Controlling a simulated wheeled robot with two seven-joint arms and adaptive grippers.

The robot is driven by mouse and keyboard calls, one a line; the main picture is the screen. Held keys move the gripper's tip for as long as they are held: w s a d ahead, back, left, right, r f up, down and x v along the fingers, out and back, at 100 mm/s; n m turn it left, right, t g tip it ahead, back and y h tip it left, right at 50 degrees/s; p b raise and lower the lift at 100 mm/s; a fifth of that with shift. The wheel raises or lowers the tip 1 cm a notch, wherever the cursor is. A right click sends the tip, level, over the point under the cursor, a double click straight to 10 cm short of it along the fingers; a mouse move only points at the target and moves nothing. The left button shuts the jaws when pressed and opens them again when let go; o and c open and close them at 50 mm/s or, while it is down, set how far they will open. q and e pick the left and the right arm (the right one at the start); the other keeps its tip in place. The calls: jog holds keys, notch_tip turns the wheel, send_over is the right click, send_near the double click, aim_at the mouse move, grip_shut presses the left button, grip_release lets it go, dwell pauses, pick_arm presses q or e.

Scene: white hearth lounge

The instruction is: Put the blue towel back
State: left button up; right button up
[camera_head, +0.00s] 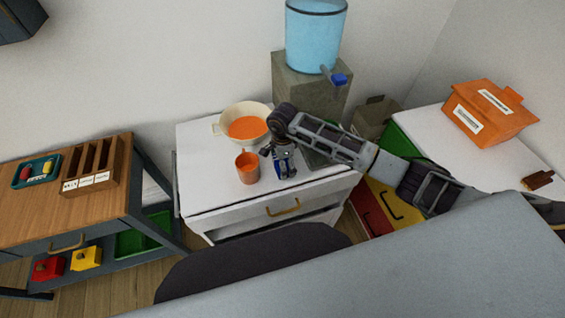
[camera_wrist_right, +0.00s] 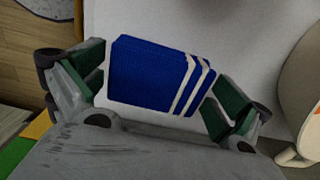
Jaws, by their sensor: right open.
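The blue towel (camera_wrist_right: 150,78) is a folded block with white stripes at one end. In the wrist view it sits between the two fingers of my right gripper (camera_wrist_right: 160,88), which is open around it. In the head view the towel (camera_head: 285,169) shows as a small blue patch on the white cabinet top (camera_head: 205,190), mostly hidden by my right gripper (camera_head: 283,158). My right arm reaches in from the right with the gripper pointing down. My left gripper is not in view.
An orange cup (camera_head: 247,168) stands just left of the gripper, with a cream bowl (camera_head: 227,111) of orange contents behind. A grey pedestal (camera_head: 300,90) bears a blue water container (camera_head: 316,38). A wooden cart (camera_head: 60,220) stands left; an orange box (camera_head: 490,110) sits on the right-hand white surface.

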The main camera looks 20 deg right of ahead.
notch_tip(320, 180, up, 7)
jog(key=shift+f+b, duration=0.15)
jog(key=shift+b, duration=0.2)
notch_tip(320, 180, up, 3)
jog(key=shift+r, duration=0.2)
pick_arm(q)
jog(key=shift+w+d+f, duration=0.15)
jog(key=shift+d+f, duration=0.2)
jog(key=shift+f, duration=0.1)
pick_arm(e)
jog(key=shift+r, duration=1)
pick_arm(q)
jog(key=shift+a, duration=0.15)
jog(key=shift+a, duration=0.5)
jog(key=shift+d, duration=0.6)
